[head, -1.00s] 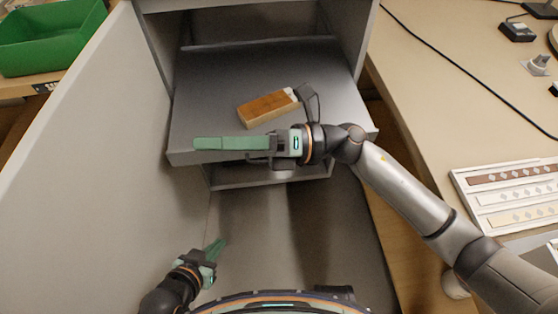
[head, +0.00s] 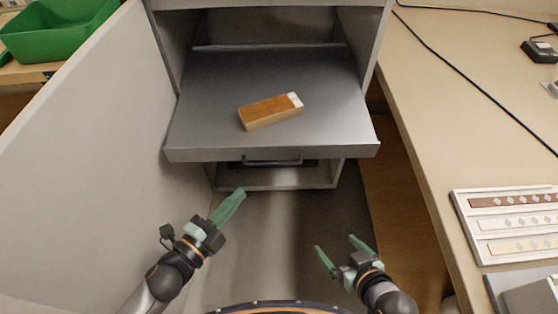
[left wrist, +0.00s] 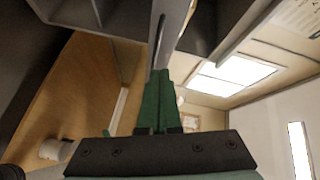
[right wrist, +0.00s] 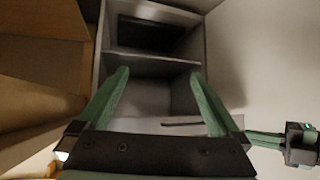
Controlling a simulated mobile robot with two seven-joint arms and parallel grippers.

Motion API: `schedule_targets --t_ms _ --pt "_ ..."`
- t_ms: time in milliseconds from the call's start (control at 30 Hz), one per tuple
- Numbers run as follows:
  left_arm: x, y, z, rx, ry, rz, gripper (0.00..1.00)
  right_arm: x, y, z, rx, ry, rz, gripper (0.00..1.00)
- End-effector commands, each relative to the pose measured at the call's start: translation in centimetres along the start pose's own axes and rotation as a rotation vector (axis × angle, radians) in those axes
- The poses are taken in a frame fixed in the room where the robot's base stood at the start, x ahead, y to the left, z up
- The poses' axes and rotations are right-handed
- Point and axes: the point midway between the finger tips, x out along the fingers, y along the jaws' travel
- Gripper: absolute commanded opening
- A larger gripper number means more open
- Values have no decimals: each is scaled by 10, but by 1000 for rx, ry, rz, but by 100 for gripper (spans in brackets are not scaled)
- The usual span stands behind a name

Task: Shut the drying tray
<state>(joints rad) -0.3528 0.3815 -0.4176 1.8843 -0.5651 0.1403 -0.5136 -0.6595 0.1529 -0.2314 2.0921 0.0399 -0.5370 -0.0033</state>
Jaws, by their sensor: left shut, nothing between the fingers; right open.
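The drying tray (head: 200,125) is a flat grey metal tray that sticks well out of the grey cabinet. A dark bar handle (head: 272,160) shows at its front edge. A brown block with a white end (head: 270,111) lies on the tray. My left gripper (head: 238,197) is shut and empty, below and in front of the tray's left part. Its shut fingers also show in the left wrist view (left wrist: 160,95). My right gripper (head: 338,243) is open and empty, further from the tray, in front of its right part. Its spread fingers show in the right wrist view (right wrist: 158,85).
An open grey door panel (head: 90,150) stands left of the tray. A lower compartment (head: 300,178) lies under the tray. A bench (head: 430,110) with a sample rack (head: 465,225) and cables is at the right. A green bin (head: 60,30) is at the upper left.

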Motion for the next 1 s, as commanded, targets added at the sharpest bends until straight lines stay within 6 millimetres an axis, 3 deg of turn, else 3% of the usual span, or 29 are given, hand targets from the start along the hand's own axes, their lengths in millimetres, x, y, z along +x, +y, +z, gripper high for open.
schedule_targets --t_ms 100,233,467,833,1000 --pt "5 0 -17 230 137 -21 0 1 1 3 4 -1 1 100" --pt "7 1 -26 326 198 -33 0 0 1 3 3 1 1 100" --pt "33 0 -32 332 202 -36 0 1 2 -1 -2 14 3 100" --pt "107 0 -47 328 201 -36 0 0 6 -26 -28 107 13 100" --pt "125 -5 -32 329 198 -34 0 -1 8 -40 -45 166 20 100"
